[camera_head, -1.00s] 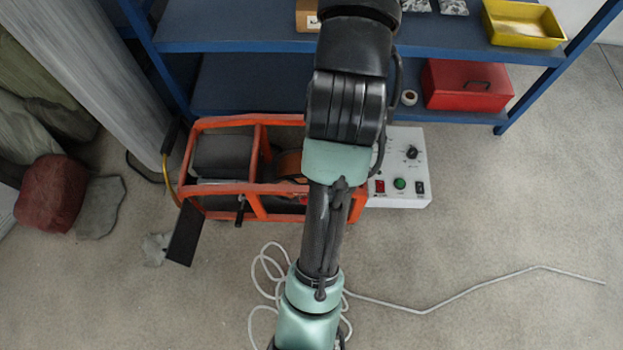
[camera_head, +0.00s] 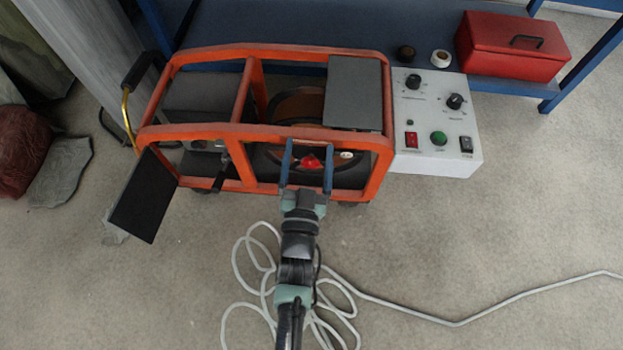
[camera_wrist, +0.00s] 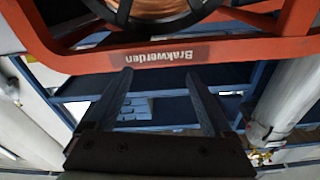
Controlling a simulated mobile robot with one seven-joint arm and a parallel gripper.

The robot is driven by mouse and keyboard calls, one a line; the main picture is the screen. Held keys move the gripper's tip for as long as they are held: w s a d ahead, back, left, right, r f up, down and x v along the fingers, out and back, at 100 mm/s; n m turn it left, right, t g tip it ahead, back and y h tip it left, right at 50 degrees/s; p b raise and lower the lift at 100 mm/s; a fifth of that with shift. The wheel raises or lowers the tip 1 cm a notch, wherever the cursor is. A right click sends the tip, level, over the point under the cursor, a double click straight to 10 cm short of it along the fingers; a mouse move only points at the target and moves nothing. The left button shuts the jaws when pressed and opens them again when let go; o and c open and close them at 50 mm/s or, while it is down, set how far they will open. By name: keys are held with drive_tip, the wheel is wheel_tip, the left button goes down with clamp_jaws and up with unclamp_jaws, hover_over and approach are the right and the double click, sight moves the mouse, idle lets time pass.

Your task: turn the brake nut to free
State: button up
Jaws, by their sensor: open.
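The brake nut (camera_head: 311,161) shows in the head view as a small red knob on the dark reel (camera_head: 265,162) inside the orange frame (camera_head: 217,131). My gripper (camera_head: 308,146) is open, its two blue fingers pointing at the machine. In the head view the nut appears between the fingers; I cannot tell how far they are from it. In the wrist view my gripper (camera_wrist: 158,75) is open with nothing between its fingers. The reel, with copper-coloured wire (camera_wrist: 155,8), shows at the top there, above an orange bar (camera_wrist: 230,50) with an upside-down label. The nut is not visible there.
A white control box (camera_head: 430,135) with knobs and buttons adjoins the machine's right side. A black flap (camera_head: 145,195) sticks out at its left. A pale cable (camera_head: 450,322) lies coiled and trailing on the floor. A blue shelf with a red box (camera_head: 512,46) stands behind.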

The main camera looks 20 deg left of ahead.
drive_tip(key=g+b, duration=0.1)
drive_tip(key=b, duration=0.4)
approach(310, 165)
drive_tip(key=b+x, duration=0.6)
drive_tip(key=x, duration=0.2)
drive_tip(key=shift+w+r+b, duration=0.15)
drive_tip(key=shift+w+b, duration=0.15)
drive_tip(key=shift+w, duration=0.15)
drive_tip(key=c, duration=1.4)
drive_tip(key=shift+o, duration=0.2)
